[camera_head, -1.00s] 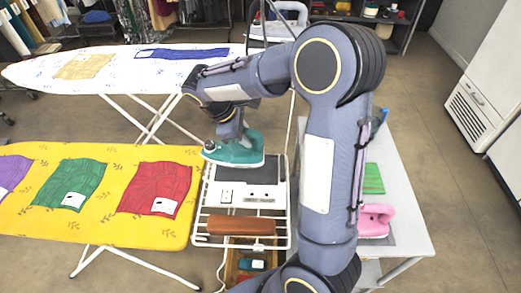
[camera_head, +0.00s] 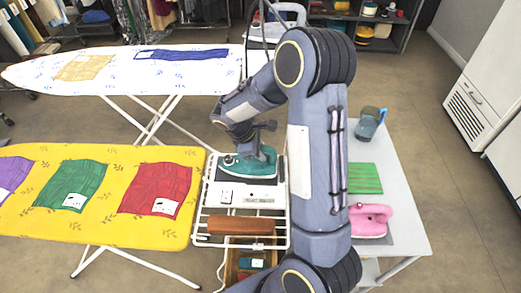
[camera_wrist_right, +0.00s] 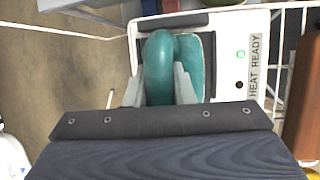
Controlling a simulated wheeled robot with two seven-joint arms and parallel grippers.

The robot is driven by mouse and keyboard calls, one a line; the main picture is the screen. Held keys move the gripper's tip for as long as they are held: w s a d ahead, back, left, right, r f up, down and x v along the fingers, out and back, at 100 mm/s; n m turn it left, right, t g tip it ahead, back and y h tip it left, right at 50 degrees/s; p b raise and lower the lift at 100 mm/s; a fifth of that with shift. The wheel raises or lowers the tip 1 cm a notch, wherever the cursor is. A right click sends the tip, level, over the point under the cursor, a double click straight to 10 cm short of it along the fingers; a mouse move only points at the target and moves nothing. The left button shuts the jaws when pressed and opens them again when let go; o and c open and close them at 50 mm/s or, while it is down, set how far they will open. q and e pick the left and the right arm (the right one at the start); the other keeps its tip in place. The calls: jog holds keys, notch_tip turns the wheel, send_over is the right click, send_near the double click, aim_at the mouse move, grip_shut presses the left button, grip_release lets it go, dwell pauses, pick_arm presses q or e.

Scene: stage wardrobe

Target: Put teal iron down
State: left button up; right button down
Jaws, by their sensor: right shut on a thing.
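The teal iron (camera_head: 246,163) is at the iron rest (camera_head: 243,196) on the white wire rack, at the right end of the yellow ironing board. My right gripper (camera_head: 252,146) is shut on its handle from above. In the right wrist view the gripper's fingers (camera_wrist_right: 160,92) flank the teal iron's handle (camera_wrist_right: 158,62). The iron is over the pad of the white rest (camera_wrist_right: 256,68) marked "HEAT READY"; whether its sole touches the pad I cannot tell. My left gripper is not in view.
The yellow ironing board (camera_head: 98,212) carries purple, green and red cloths. A brown block (camera_head: 240,226) lies on the rack's front. A side table (camera_head: 397,205) at right holds a pink iron (camera_head: 371,219), a green striped cloth (camera_head: 364,178) and a blue-grey jug (camera_head: 369,124). A white ironing board (camera_head: 110,81) stands behind.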

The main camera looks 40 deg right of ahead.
aim_at(247, 166)
jog(key=c, duration=1.6)
grip_release()
jog(key=shift+f, duration=0.15)
jog(key=shift+c, duration=0.2)
jog(key=o, duration=0.4)
jog(key=v, duration=1.1)
jog(key=s+a+r+m+t+y, duration=0.2)
jog(key=s+a+m+t+y, duration=0.1)
jog(key=s, duration=0.7)
jog(key=s+a+r+m+t+y, duration=0.2)
jog(key=s+a+m+y, duration=0.3)
jog(key=s+a+m, duration=0.3)
jog(key=shift+s+r+t+y+b, duration=0.35)
jog(key=shift+s+t, duration=0.55)
jog(key=shift+s, duration=0.35)
jog(key=shift+f, duration=0.1)
